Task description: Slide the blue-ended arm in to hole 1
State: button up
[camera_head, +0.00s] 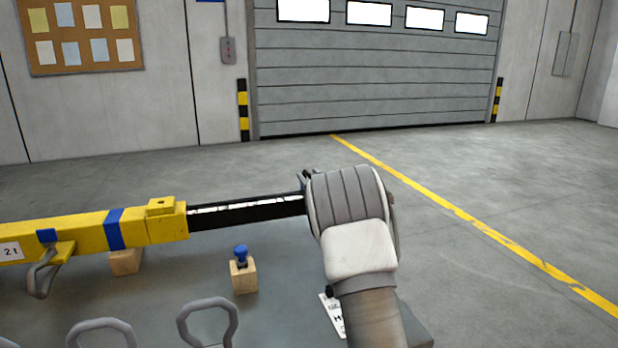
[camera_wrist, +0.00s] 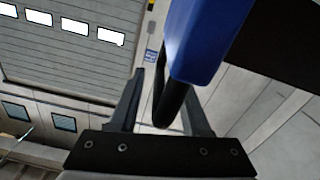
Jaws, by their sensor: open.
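The blue end of the arm (camera_wrist: 208,38) fills the upper middle of the wrist view, with a black bar or handle (camera_wrist: 172,106) below it. My gripper (camera_wrist: 164,88) is open, with one finger on each side of that black bar; contact cannot be told. In the head view the arm's black inner bar (camera_head: 245,212) sticks out to the right from the yellow beam (camera_head: 85,235). The blue end is hidden there behind my wrist. I cannot make out a hole marked 1.
A blue-topped pin (camera_head: 240,252) stands in a wooden block (camera_head: 243,278) on the grey table (camera_head: 175,275). Grey metal loops (camera_head: 208,312) stand along the near edge. A white label (camera_head: 331,312) lies beside my arm. The floor (camera_head: 480,180) to the right is clear.

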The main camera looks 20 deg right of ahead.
jog(key=shift+w, duration=0.3)
grip_shut()
dwell(1.4)
